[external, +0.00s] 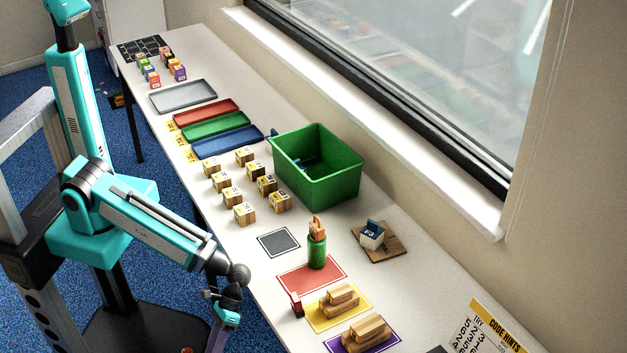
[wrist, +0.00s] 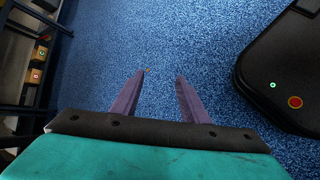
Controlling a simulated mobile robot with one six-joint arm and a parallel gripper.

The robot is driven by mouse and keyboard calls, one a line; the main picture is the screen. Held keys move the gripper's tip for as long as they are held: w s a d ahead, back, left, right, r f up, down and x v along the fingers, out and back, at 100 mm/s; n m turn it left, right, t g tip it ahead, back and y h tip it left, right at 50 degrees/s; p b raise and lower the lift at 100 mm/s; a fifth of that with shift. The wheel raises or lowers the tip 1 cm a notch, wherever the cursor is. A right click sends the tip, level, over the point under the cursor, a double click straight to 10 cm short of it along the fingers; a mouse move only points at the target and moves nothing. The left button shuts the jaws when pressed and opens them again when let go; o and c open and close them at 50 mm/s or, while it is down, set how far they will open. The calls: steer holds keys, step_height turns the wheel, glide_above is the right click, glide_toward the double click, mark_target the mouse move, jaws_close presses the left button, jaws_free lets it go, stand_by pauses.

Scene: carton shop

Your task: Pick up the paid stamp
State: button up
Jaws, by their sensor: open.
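My gripper (external: 220,340) hangs beside the table's near side at the bottom of the external view. In the wrist view my gripper (wrist: 160,75) has its two purple fingers apart, with only blue carpet between them. No lettering shows which object is the paid stamp. A green cylinder with an orange top (external: 317,250) stands upright on a red mat (external: 292,280). A small red and dark object (external: 296,304) sits near that mat's front corner. Wooden pieces lie on a yellow mat (external: 318,324) and a purple mat (external: 338,347). My gripper touches none of these.
A green bin (external: 340,187) stands near the window, beside several wooden blocks (external: 245,213). A blue and white object (external: 372,235) sits on a cardboard piece (external: 393,247). A dark grey square (external: 278,243) lies bare. Red, green and blue trays (external: 228,143) lie farther back.

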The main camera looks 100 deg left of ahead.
mark_target(294, 293)
steer(key=w+a+r+n+t+h+p, duration=0.1)
steer(key=w+a+r+n+t+p, duration=0.2)
steer(key=w+a+r+n, duration=0.25)
steer(key=w+a+r+n+t+h+p, duration=0.15)
steer(key=w+a+r+n+t, duration=0.3)
steer(key=r, duration=0.45)
steer(key=w+a+r+n+t+p, duration=0.2)
steer(key=w+a+r+n+p, duration=0.15)
steer(key=w+r+n, duration=0.35)
steer(key=shift+n+t+y, duration=0.55)
steer(key=shift+n+t, duration=0.05)
steer(key=shift+t, duration=0.15)
steer(key=a, duration=0.4)
steer(key=a+f, duration=0.1)
steer(key=a, duration=0.2)
steer(key=shift+s, duration=0.25)
steer(key=shift+d+b, duration=0.1)
steer(key=shift+b, duration=0.3)
steer(key=shift+w+d+f+b, duration=0.35)
steer(key=shift+d+f+b, duration=0.05)
steer(key=shift+b, duration=0.35)
steer(key=b+x, duration=0.4)
steer(key=b, duration=0.2)
steer(key=shift+w+d+f, duration=0.1)
steer(key=shift+d, duration=0.1)
steer(key=shift+b+x, duration=0.55)
steer(key=shift+x, duration=0.85)
